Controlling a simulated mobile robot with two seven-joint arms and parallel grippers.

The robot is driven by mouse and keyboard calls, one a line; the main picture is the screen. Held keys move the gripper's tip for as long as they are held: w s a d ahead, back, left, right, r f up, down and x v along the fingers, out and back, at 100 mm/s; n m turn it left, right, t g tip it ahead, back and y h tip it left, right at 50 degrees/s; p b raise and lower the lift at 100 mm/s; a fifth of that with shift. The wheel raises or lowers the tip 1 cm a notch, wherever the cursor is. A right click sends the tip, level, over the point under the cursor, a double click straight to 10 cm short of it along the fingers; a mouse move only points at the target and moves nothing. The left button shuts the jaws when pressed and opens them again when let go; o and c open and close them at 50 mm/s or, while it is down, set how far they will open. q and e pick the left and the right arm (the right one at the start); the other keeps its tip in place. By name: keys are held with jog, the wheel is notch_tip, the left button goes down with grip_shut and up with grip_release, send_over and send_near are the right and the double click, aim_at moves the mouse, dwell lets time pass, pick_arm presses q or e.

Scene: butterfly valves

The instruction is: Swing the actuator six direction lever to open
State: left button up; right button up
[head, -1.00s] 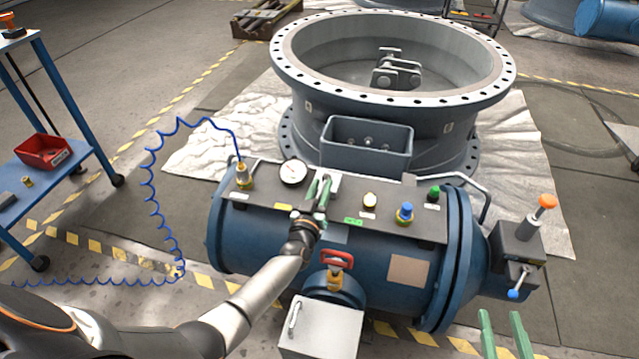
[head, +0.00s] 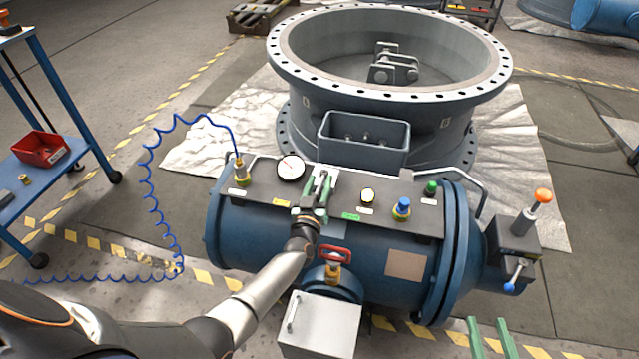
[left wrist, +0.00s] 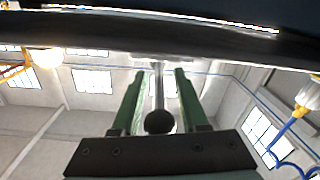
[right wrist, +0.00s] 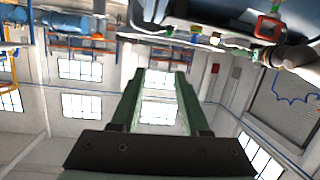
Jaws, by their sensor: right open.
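The blue actuator (head: 290,240) lies on the floor with a grey panel on top. The direction lever stands on a white plate (head: 331,178) in that panel. My left gripper (head: 320,184) is at the lever and hides much of it in the head view. In the left wrist view the lever's grey rod and black knob (left wrist: 159,122) lie between the green fingers of my left gripper (left wrist: 160,76), with gaps on both sides. My right gripper (head: 488,340) is open and empty at the bottom right; its spread fingers also show in the right wrist view (right wrist: 160,78).
A pressure gauge (head: 291,167), a blue knob (head: 402,207) and a green knob (head: 431,187) share the panel. A red handle (head: 334,254) is in front. An orange-topped lever (head: 543,196) is at the right end. A large flanged valve body (head: 390,120) stands behind.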

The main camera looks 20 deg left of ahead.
pick_arm(q)
jog(key=shift+s, duration=0.2)
jog(key=p+v, duration=0.2)
jog(key=v, duration=0.3)
jog(key=p+v, duration=0.2)
jog(key=v, duration=0.5)
pick_arm(e)
jog(key=s+f+m+g+h, duration=0.1)
jog(key=s+f+g, duration=0.4)
jog(key=f, duration=0.4)
jog(key=shift+s+a+f+g, duration=0.25)
jog(key=shift+s+a+g, duration=0.1)
jog(key=shift+s, duration=0.55)
